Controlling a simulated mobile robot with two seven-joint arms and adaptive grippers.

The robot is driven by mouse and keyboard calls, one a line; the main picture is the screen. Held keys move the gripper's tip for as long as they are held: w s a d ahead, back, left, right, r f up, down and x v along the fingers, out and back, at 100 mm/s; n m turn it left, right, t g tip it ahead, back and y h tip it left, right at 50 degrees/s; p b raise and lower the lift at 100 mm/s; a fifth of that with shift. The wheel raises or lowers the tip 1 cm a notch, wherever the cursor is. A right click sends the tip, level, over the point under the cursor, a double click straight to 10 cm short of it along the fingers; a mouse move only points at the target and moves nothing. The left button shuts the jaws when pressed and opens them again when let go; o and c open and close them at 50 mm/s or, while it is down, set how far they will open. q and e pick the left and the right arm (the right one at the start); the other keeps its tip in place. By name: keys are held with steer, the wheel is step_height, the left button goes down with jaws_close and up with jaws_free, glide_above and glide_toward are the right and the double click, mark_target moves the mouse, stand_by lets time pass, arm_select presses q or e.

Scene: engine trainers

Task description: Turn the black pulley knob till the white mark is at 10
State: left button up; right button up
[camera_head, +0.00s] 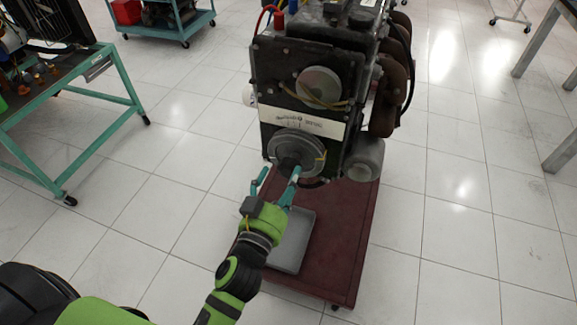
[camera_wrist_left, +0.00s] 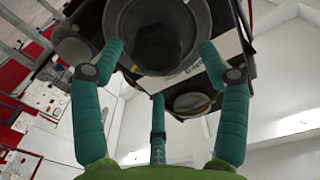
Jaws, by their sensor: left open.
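The black pulley knob (camera_head: 288,160) sits at the centre of a grey pulley disc (camera_head: 303,145) on the front of the engine trainer. A white scale strip (camera_head: 302,122) with small markings runs just above the disc; its numbers are too small to read. A thin pale line shows at the disc's right side, but I cannot tell its reading. My left gripper (camera_head: 278,177) is open just in front of the knob. In the left wrist view, its three teal fingers (camera_wrist_left: 160,62) are spread below and beside the dark knob (camera_wrist_left: 158,32), with no clear contact. My right gripper is out of view.
The engine trainer stands on a dark red wheeled cart (camera_head: 340,240) with a grey tray (camera_head: 293,245) below my left wrist. A teal-framed table (camera_head: 75,75) stands at the left.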

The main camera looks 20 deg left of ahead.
mark_target(288, 172)
arm_select(q)
steer(key=w, duration=0.2)
steer(key=shift+w+d, duration=0.15)
steer(key=shift+w, duration=0.15)
steer(key=shift+w+p, duration=0.3)
steer(key=shift+w, duration=0.3)
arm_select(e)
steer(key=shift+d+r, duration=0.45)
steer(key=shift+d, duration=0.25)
arm_select(q)
steer(key=c, duration=1.1)
steer(key=shift+r+m, duration=0.1)
steer(key=shift+m, duration=0.2)
